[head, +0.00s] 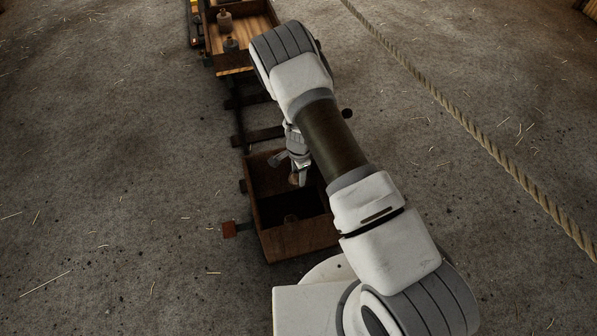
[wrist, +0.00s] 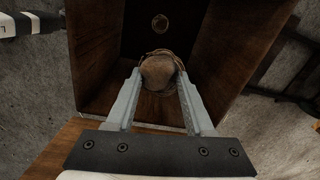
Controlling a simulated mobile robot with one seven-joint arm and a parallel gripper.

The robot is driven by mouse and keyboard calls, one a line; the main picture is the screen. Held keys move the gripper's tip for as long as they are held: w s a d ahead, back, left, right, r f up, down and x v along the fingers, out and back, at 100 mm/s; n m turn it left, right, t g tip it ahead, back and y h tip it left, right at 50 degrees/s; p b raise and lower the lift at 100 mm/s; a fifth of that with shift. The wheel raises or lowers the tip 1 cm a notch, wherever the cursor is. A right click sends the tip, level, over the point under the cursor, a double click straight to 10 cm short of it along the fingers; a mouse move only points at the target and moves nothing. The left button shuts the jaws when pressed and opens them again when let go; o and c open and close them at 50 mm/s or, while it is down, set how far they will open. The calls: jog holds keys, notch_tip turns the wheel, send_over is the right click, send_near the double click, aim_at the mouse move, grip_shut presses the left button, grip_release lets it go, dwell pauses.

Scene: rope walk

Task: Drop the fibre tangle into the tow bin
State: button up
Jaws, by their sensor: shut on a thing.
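The fibre tangle (wrist: 158,71) is a rounded brown lump with loose strands round its far edge. My gripper (wrist: 158,82) is shut on it, one finger on each side. In the head view the tangle (head: 293,179) shows small at my fingertips. It is over the open top of a dark wooden box (head: 297,241), which looks like the tow bin. The box's wooden walls (wrist: 222,40) surround the tangle in the wrist view. A small round brownish thing (wrist: 160,23) lies on the dark box floor. I cannot tell how far the tangle is above the floor.
A dark rail frame (head: 237,122) runs from the box to a wooden tray (head: 262,22) holding small knobbed weights (head: 225,20). A thick rope (head: 470,130) crosses the right side. The floor on the left is clear.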

jog(key=shift+f+b, duration=0.75)
jog(key=shift+f, duration=0.8)
jog(key=o, duration=1.4)
jog(key=r+p, duration=0.2)
jog(key=r, duration=0.3)
jog(key=r+p, duration=0.2)
jog(key=r, duration=0.4)
jog(key=r+p, duration=0.2)
jog(key=r, duration=0.4)
jog(key=shift+s+d+r, duration=0.15)
jog(key=shift+s+r, duration=0.1)
